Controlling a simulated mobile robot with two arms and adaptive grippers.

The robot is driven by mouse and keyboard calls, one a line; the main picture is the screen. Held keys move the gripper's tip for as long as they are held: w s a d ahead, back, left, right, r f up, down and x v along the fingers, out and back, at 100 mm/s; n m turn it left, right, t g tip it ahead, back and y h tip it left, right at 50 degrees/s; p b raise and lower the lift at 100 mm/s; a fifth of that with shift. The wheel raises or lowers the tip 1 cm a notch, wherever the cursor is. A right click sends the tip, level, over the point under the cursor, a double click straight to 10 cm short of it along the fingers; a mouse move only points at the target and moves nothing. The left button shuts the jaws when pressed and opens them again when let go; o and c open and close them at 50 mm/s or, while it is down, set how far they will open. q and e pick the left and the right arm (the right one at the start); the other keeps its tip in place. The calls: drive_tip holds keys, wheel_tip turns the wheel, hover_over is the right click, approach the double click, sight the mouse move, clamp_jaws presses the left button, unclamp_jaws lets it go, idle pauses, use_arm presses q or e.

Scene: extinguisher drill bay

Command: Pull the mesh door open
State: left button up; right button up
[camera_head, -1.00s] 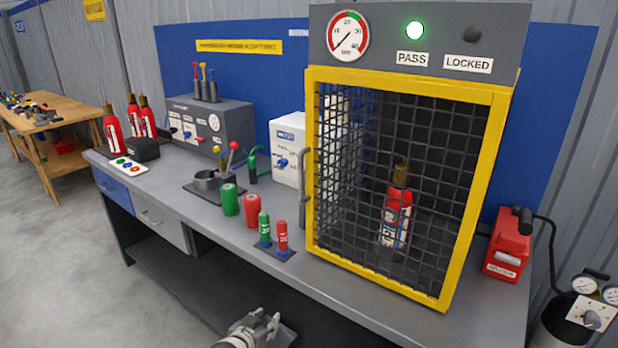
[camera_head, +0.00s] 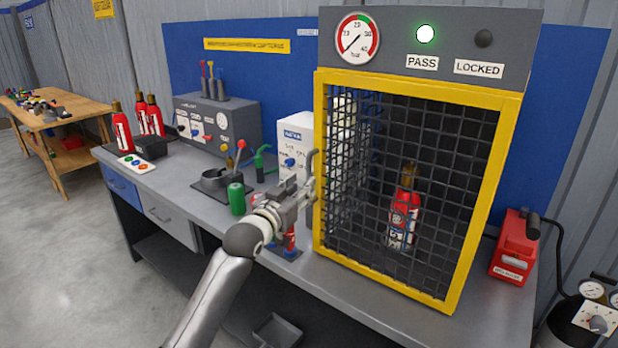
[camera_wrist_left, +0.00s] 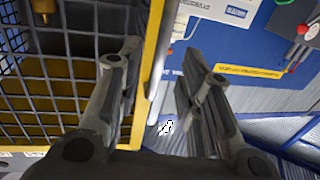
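The mesh door (camera_head: 410,190) has a yellow frame and dark wire mesh, and it sits closed on the test cabinet. Its grey upright handle (camera_head: 312,162) is on the left edge of the frame. My left gripper (camera_head: 304,192) is at the handle and hides its lower part. In the left wrist view, the two fingers (camera_wrist_left: 160,85) are spread apart, one on each side of the handle (camera_wrist_left: 166,62), with gaps showing. A red extinguisher (camera_head: 403,218) stands upright behind the mesh. My right gripper is in neither view.
The green lamp (camera_head: 425,34) above PASS is lit; the lamp above LOCKED is dark. A red case (camera_head: 513,248) is right of the cabinet. Floor at left is clear.

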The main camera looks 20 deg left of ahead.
use_arm(q)
drive_tip(key=shift+w+d+p, duration=0.2)
drive_tip(key=shift+w+d, duration=0.05)
drive_tip(key=shift+w, duration=1.05)
drive_tip(key=shift+w+d+p, duration=0.15)
drive_tip(key=shift+w+d, duration=0.05)
drive_tip(key=shift+w, duration=1.1)
clamp_jaws()
